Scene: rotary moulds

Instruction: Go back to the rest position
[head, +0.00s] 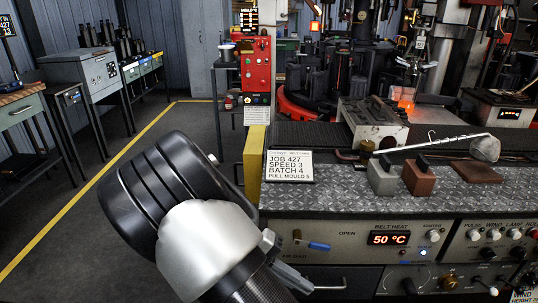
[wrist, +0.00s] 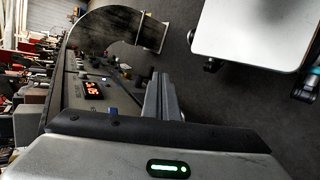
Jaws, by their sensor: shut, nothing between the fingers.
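My gripper (wrist: 160,96) shows in the wrist view with its two grey fingers together and nothing between them. It is in the free space in front of the workbench (wrist: 75,95), with the floor visible beyond the fingers. In the head view my arm fills the lower left-centre, left of and in front of the bench's control panel (head: 345,243).
On the bench are a job card (head: 289,166), a grey block (head: 382,178), a brown block (head: 419,178), a ladle (head: 485,148) and a mould box (head: 372,124). A yellow post (head: 254,165) stands at the bench's left end. Floor (head: 60,190) at left is clear.

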